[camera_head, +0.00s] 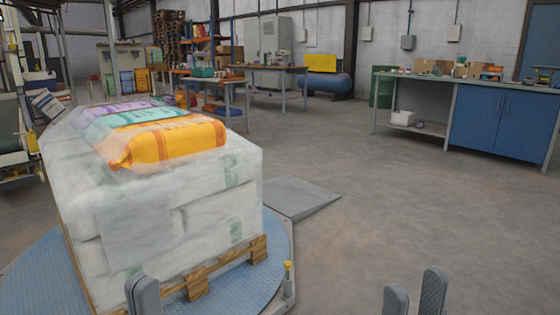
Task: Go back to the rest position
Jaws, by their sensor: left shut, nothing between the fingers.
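My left gripper (143,293) shows at the bottom edge, left of the middle. Its grey fingers are together with nothing between them. It appears in front of the near side of a wrapped pallet load. My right gripper (415,294) shows at the bottom edge, right of the middle. Its two fingers stand apart with bare floor between them. The rest of both grippers and both arms is out of view.
A wrapped sack stack (165,212), with orange (170,140), teal and purple sacks on top, stands on a wooden pallet (196,287) over a round blue plate (30,285). A grey ramp (300,198) lies behind. A blue-doored workbench (500,122) stands right. The middle floor is clear.

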